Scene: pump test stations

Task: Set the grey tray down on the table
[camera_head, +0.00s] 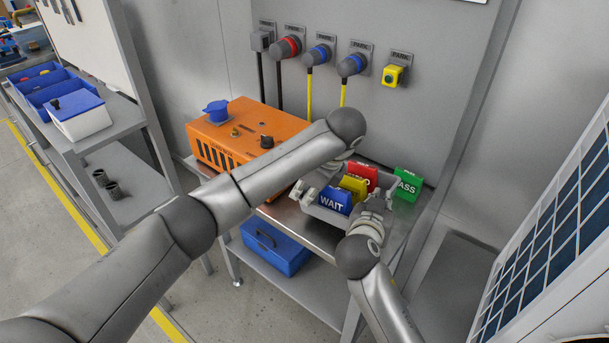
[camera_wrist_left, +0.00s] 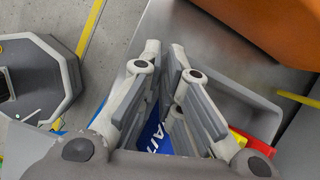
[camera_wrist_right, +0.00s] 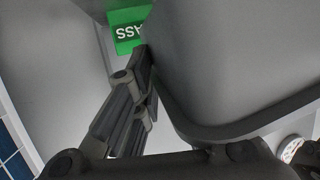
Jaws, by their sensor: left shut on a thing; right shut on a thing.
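The grey tray (camera_head: 326,216) is over the steel table (camera_head: 290,215), right of the orange pump unit. It holds a blue WAIT sign (camera_head: 334,201), a yellow sign (camera_head: 353,187) and a red sign (camera_head: 363,177). My left gripper (camera_head: 304,193) is shut on the tray's left side; its fingers also show in the left wrist view (camera_wrist_left: 172,62). My right gripper (camera_head: 374,203) is shut on the tray's right side. The tray's wall fills much of the right wrist view (camera_wrist_right: 230,60). Whether the tray's underside touches the table is hidden.
A green PASS sign (camera_head: 407,185) stands outside the tray, behind its right side. The orange unit (camera_head: 225,137) takes up the table's left part. A blue box (camera_head: 273,249) sits on the lower shelf. Plugs with cables (camera_head: 318,56) hang on the wall behind.

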